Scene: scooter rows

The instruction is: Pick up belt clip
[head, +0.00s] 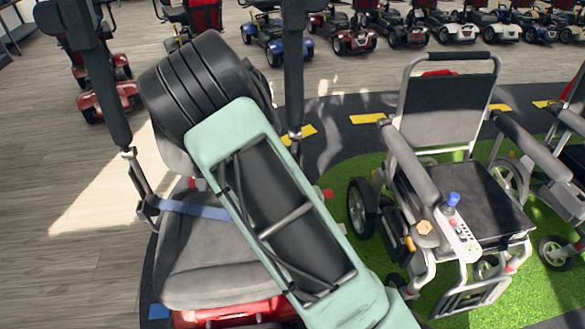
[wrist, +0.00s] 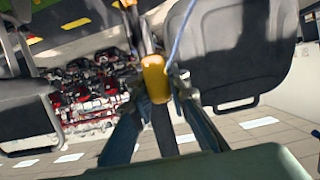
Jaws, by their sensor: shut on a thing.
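In the wrist view a small, rounded yellow piece (wrist: 154,80), which looks like the belt clip, sits between the tips of my gripper (wrist: 156,88). The two fingers close on it from both sides. A thin blue line and a grey strap-like piece run up from around it. In the head view my arm covers the gripper and the clip, so neither shows there. A blue belt strap (head: 195,210) lies across the grey scooter seat (head: 215,262), left of my arm.
A wheelchair (head: 450,150) stands close on the right, on green turf (head: 375,255). Its armrest carries a control panel with a blue knob (head: 453,199). Upright scooter armrests (head: 95,75) rise beside the seat. Rows of scooters (head: 345,28) stand at the back. Wooden floor is clear at left.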

